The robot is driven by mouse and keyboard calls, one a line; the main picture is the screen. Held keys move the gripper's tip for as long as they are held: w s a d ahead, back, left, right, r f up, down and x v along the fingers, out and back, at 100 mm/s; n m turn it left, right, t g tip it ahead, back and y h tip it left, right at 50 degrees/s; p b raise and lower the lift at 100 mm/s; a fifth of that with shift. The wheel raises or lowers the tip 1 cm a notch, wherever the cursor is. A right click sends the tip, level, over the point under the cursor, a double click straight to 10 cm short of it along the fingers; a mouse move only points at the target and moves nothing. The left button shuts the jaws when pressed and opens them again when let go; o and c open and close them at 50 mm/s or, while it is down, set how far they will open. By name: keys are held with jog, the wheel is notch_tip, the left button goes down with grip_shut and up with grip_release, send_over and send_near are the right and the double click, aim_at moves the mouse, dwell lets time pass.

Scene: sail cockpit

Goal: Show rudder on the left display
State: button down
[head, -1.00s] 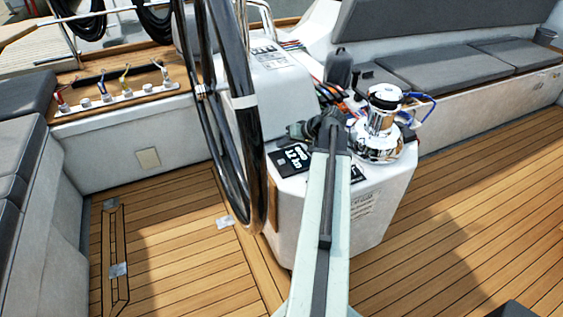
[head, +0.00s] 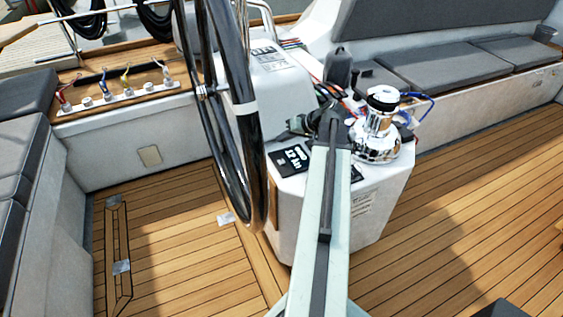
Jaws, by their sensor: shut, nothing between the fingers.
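The left display (head: 289,161) is a black panel with white characters on the sloped top of the white pedestal (head: 321,211), just right of the steering wheel. Its characters look like a number with "kn", small and tilted. A second dark display (head: 356,174) is mostly hidden behind my arm. My gripper (head: 297,125) is small and dark in the view, at the far end of the arm. It is shut and empty, pointing left over the pedestal, just beyond the left display in the picture. I cannot tell whether it touches anything. Any buttons by the display cannot be made out.
The black steering wheel (head: 237,110) stands close left of the display. A chrome winch (head: 377,137) with blue rope stands close right of the arm. Grey cushioned benches (head: 447,70) line the cockpit.

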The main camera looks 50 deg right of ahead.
aim_at(284, 162)
notch_tip(284, 162, down, 8)
jog(key=b, duration=0.8)
jog(key=shift+f, duration=0.25)
dwell(1.2)
jog(key=shift+f+b, duration=0.4)
jog(key=shift+b, duration=0.05)
jog(key=shift+f+b, duration=0.45)
dwell(0.5)
dwell(0.3)
jog(key=shift+r+p, duration=0.9)
notch_tip(284, 162, up, 5)
jog(key=p, duration=0.5)
jog(key=shift+r, duration=0.1)
